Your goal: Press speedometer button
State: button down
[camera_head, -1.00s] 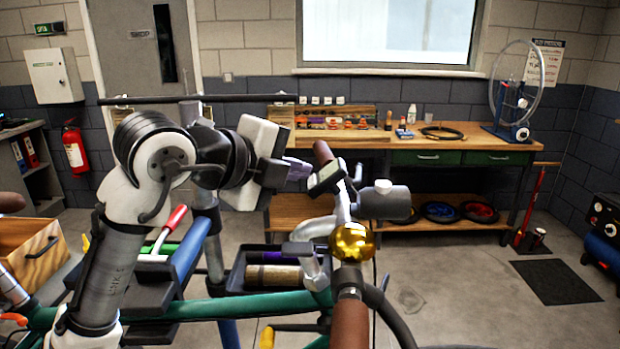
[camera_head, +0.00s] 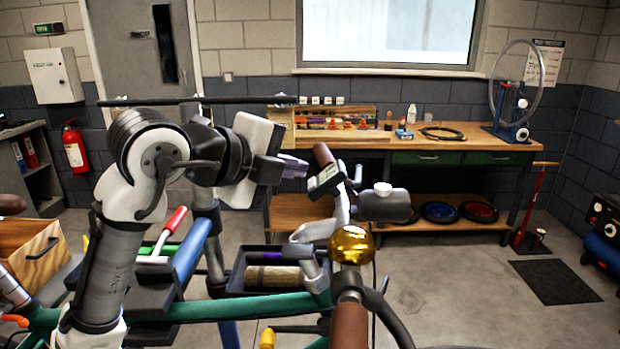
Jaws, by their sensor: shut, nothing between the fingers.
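The speedometer (camera_head: 325,181) is a small dark box with a pale display, fixed on the bike's handlebar near the middle of the view. I cannot make out its button at this size. My gripper (camera_head: 302,168) comes in from the left and is shut and empty. Its fingertips are just left of and slightly above the speedometer, with a small gap showing between them in the picture. Whether they touch in depth I cannot tell.
A gold bell (camera_head: 351,245) and a grey cylindrical lamp (camera_head: 385,205) sit on the handlebar close by. Brown grips (camera_head: 350,324) point up and down. A tool tray (camera_head: 270,272) lies below my gripper. The workbench (camera_head: 460,150) stands behind.

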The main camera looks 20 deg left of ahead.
jog(key=s+a+r+p, duration=0.1)
jog(key=a+r+p, duration=0.2)
jog(key=r, duration=0.1)
jog(key=shift+a+r+p, duration=0.3)
jog(key=shift+a, duration=0.1)
dwell(0.5)
